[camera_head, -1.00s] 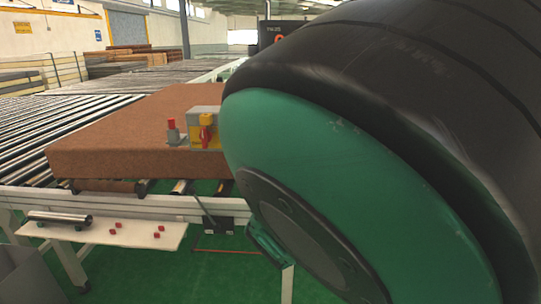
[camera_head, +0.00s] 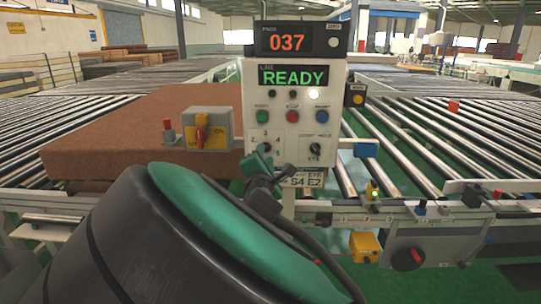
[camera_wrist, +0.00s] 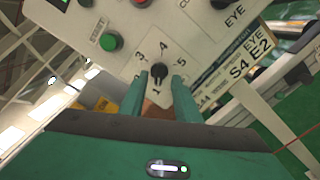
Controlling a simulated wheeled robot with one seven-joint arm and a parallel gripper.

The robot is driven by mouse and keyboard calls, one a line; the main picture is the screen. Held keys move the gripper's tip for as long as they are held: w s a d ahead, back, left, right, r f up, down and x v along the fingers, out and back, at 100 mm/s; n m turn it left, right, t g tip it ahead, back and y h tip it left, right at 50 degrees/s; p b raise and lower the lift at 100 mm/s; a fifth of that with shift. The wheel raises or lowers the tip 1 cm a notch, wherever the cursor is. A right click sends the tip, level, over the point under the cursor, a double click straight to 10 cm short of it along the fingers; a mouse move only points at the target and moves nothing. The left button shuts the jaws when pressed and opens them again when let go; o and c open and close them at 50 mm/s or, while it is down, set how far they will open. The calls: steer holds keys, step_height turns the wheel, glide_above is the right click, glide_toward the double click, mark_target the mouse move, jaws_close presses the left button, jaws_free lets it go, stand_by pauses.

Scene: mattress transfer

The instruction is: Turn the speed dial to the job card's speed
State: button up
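The speed dial (camera_wrist: 158,71) is a black knob on a white plate, with 1, 3, 4 and 5 readable around it in the wrist view. Its narrow end seems to face the 1, but the pointer is too small to be sure. In the head view my gripper (camera_head: 264,158) partly covers the dial.
The control panel (camera_head: 293,92) shows READY, with 037 above. Green (camera_head: 262,116), red (camera_head: 292,116) and blue (camera_head: 322,115) buttons sit above a second knob (camera_head: 315,148). A brown mattress (camera_head: 110,135) and a grey-yellow switch box (camera_head: 208,128) are left. Roller conveyors extend behind.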

mark_target(266, 151)
steer(key=shift+w, duration=1.5)
jaws_close()
steer(key=shift+d, duration=0.15)
